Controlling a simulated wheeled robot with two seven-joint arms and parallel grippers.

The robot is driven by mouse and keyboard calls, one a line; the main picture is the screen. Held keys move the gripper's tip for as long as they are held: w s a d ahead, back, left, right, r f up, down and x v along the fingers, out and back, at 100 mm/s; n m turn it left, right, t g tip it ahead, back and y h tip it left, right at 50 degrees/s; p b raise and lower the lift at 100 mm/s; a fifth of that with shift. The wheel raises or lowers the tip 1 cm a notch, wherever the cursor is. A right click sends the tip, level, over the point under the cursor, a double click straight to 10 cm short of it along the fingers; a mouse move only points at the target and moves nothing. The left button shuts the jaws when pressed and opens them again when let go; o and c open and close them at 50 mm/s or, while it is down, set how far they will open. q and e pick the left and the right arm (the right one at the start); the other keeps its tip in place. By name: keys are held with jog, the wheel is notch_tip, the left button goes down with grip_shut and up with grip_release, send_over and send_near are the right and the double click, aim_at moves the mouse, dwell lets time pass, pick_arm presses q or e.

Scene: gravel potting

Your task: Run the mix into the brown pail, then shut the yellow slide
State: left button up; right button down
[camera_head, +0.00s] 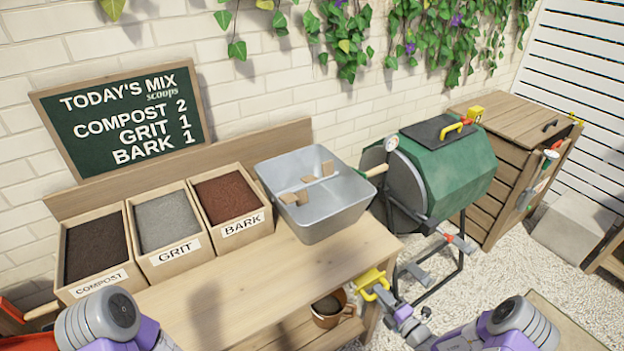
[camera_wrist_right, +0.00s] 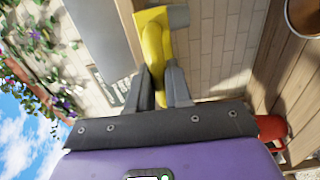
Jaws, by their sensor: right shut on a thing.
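The yellow slide (camera_head: 368,280) is at the front right corner of the potting bench, below the grey metal bin (camera_head: 335,222). My right gripper (camera_head: 385,292) is shut on it. In the right wrist view the yellow slide (camera_wrist_right: 152,48) lies between the two dark fingers (camera_wrist_right: 160,82), beside a short grey spout (camera_wrist_right: 179,16). The brown pail (camera_head: 327,321) stands under the bench top on a lower shelf, with dark material visible inside. The pail's rim (camera_wrist_right: 289,20) shows at the upper right of the wrist view. My left gripper is out of view; only part of that arm shows.
Boxes of compost (camera_head: 97,283), grit (camera_head: 178,254) and bark (camera_head: 238,230) stand on the bench. A green drum (camera_head: 455,165) on a stand and a wooden cabinet (camera_head: 520,125) are to the right. The bench front is clear.

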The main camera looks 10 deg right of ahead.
jog(key=shift+w+a, duration=0.1)
jog(key=shift+w, duration=0.05)
jog(key=shift+x, duration=0.8)
jog(key=shift+w, duration=0.1)
jog(key=c, duration=0.7)
grip_release()
jog(key=p+v, duration=0.2)
jog(key=v, duration=0.7)
